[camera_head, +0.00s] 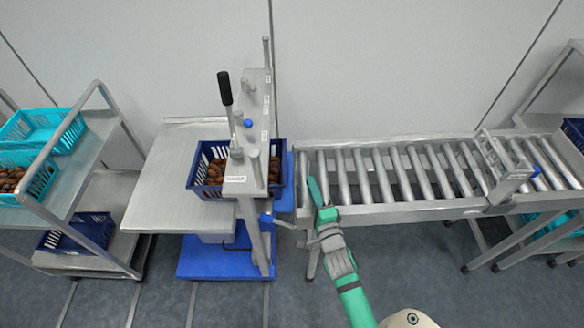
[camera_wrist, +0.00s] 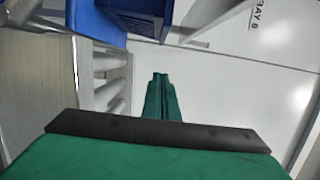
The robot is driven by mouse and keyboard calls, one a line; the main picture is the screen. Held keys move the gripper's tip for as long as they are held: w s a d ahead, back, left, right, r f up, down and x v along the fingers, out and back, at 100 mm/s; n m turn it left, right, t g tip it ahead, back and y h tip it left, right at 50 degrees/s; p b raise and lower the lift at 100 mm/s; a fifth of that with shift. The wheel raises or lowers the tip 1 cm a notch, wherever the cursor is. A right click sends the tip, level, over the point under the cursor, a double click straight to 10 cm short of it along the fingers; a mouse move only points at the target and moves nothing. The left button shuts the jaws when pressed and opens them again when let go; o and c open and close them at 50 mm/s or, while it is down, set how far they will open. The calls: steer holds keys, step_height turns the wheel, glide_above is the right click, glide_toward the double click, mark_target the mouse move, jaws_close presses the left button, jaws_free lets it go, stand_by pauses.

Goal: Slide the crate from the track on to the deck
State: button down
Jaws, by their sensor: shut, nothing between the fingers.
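A dark blue slatted crate (camera_head: 282,166) filled with brown dates stands left of the roller track (camera_head: 400,197), behind a steel upright with a lever that hides its middle. It appears to sit on a blue-edged deck (camera_head: 285,198), though its underside is hidden. A dark blue slatted wall, likely the crate (camera_wrist: 138,18), shows at the top of the wrist view. My green gripper (camera_head: 314,190) is shut and empty at the track's left end, right of the crate and apart from it. Its closed fingertips (camera_wrist: 160,80) show in the wrist view.
A steel table (camera_head: 165,185) adjoins the crate on the left. A rack (camera_head: 75,205) with turquoise and blue crates stands far left. A small gate (camera_head: 500,165) spans the track at right. The rollers between gate and gripper are empty.

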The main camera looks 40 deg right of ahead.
steer(key=w, duration=0.9)
steer(key=shift+w+d, duration=0.2)
steer(key=shift+s, duration=0.15)
stand_by(0.3)
